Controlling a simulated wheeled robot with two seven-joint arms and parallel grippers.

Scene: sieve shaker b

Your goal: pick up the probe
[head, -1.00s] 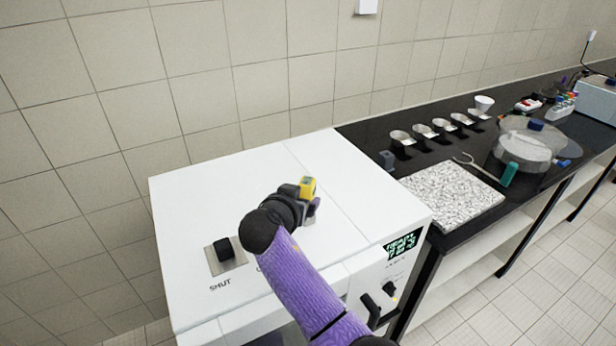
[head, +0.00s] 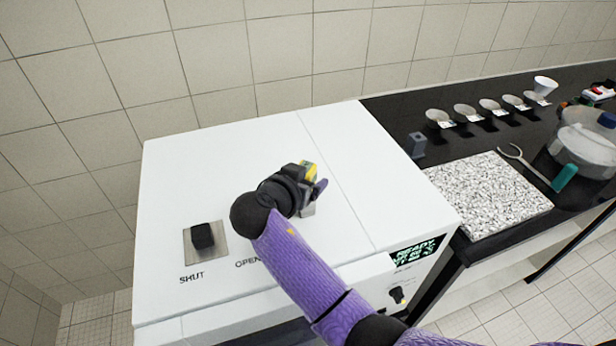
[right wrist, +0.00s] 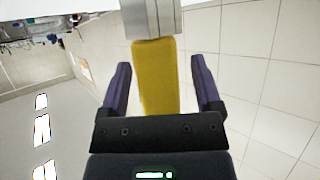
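A yellow bar (right wrist: 156,78) with a grey metal block (right wrist: 152,18) at its end, probably the probe, stands between the fingers of my right gripper (right wrist: 162,85) in the right wrist view. Gaps show on both sides of the bar, so the fingers are open around it and not closed on it. In the head view my right gripper (head: 312,184) is above the top of the white cabinet (head: 230,150), with the yellow part (head: 309,168) showing beside a purple finger. The wrist hides much of the probe there. My left gripper is not in view.
A black knob (head: 202,236) on a metal plate marked SHUT is on the cabinet top, left of my arm. To the right, a dark bench holds a speckled slab (head: 487,194), several small cups (head: 465,112) and a clear round vessel (head: 585,142). A tiled wall stands behind.

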